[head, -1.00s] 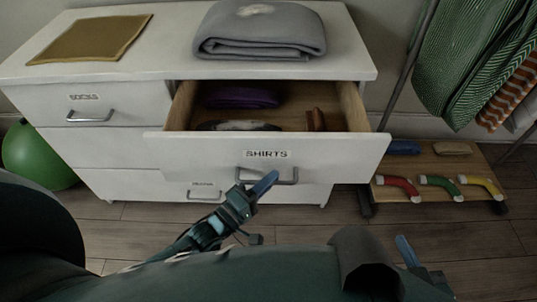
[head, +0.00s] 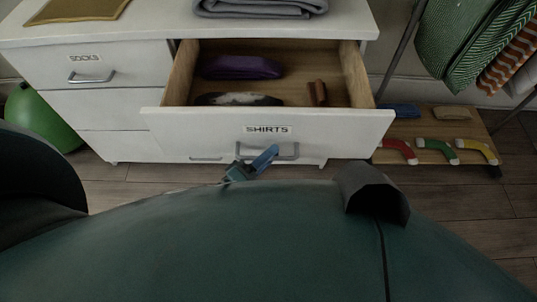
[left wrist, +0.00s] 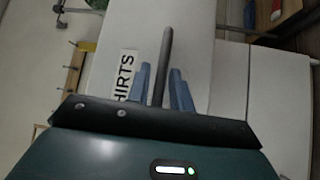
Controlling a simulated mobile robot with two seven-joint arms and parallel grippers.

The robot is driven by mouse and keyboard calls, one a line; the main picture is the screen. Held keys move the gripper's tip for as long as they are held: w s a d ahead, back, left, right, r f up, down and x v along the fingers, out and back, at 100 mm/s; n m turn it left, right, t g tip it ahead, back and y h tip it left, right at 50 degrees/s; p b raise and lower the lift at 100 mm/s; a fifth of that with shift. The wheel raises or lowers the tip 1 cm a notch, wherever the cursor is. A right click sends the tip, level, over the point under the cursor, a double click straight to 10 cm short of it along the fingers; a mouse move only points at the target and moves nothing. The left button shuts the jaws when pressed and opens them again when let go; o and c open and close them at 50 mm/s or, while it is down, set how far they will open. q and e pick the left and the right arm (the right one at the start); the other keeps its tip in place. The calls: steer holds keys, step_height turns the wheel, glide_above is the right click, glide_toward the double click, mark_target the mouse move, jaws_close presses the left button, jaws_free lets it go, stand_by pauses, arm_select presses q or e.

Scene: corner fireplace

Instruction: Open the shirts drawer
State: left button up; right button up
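The shirts drawer (head: 220,128) is pulled well out of the white dresser, with its SHIRTS label on the front. Inside are a folded purple cloth (head: 242,67), a dark and white folded item (head: 238,99) and a small brown item (head: 318,92). My left gripper (head: 250,164) is at the drawer's metal handle (head: 287,153). In the left wrist view, the two blue fingers (left wrist: 162,88) lie close on either side of the handle bar (left wrist: 165,45); exact contact is hard to see. My right gripper is not in view.
The closed socks drawer (head: 125,75) is to the left. A grey folded blanket (head: 260,8) lies on the dresser top. A green ball (head: 40,130) sits at the left. A low wooden rack (head: 430,122) and hanging clothes (head: 460,50) stand at the right.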

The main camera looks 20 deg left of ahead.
arm_select(q)
steer(key=shift+o, duration=1)
steer(key=v, duration=0.7)
steer(key=shift+s+a, duration=0.15)
steer(key=shift+s, duration=0.1)
